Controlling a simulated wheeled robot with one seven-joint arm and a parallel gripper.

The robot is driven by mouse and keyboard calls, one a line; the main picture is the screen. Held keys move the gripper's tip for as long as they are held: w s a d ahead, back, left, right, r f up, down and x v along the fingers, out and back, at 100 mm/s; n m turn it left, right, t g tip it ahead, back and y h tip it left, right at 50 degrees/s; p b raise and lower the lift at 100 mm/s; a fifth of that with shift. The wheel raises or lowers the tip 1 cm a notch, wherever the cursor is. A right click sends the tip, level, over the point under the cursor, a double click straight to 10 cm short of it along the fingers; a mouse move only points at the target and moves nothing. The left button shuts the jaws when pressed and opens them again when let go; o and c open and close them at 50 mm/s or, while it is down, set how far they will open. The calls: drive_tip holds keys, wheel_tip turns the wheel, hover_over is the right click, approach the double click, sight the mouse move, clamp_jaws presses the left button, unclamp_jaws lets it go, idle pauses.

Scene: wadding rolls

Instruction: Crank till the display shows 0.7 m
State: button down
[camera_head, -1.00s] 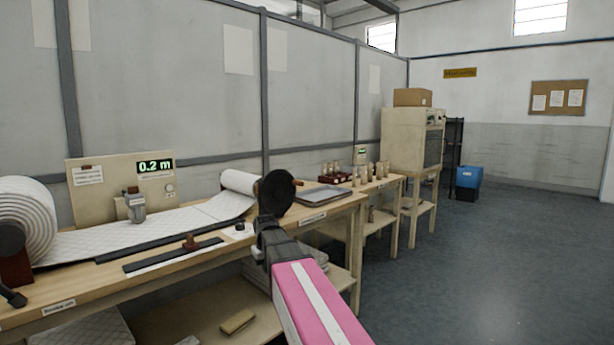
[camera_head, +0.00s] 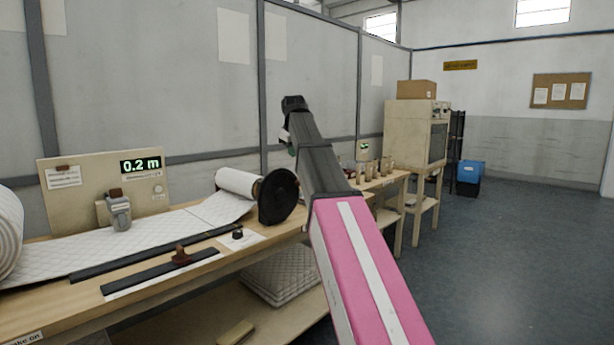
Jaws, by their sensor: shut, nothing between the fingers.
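The display (camera_head: 140,165) on the beige panel (camera_head: 85,205) behind the bench reads 0.2 m. The quilted white wadding (camera_head: 110,238) runs flat along the bench from the big roll (camera_head: 8,235) at the left edge to the small take-up roll (camera_head: 238,183). A black disc (camera_head: 278,196) stands at the right end of the take-up roll; the crank's handle is hidden or not clear from here. My gripper (camera_head: 291,104) is raised high, above and to the right of the disc, apart from it, against the grey wall. It looks shut and empty.
The bench (camera_head: 260,250) carries a black bar with a brown knob (camera_head: 180,256) and a grey counter-like device (camera_head: 119,212). Folded quilted pads (camera_head: 280,275) lie on the shelf below. Farther right stand a beige cabinet (camera_head: 408,135) and a blue bin (camera_head: 470,170). The floor at right is clear.

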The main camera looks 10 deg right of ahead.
drive_tip(key=w+d+x, duration=0.1)
drive_tip(key=d+x, duration=0.1)
drive_tip(key=x, duration=1)
drive_tip(key=shift+d, duration=0.25)
drive_tip(key=shift+w+d+f, duration=0.1)
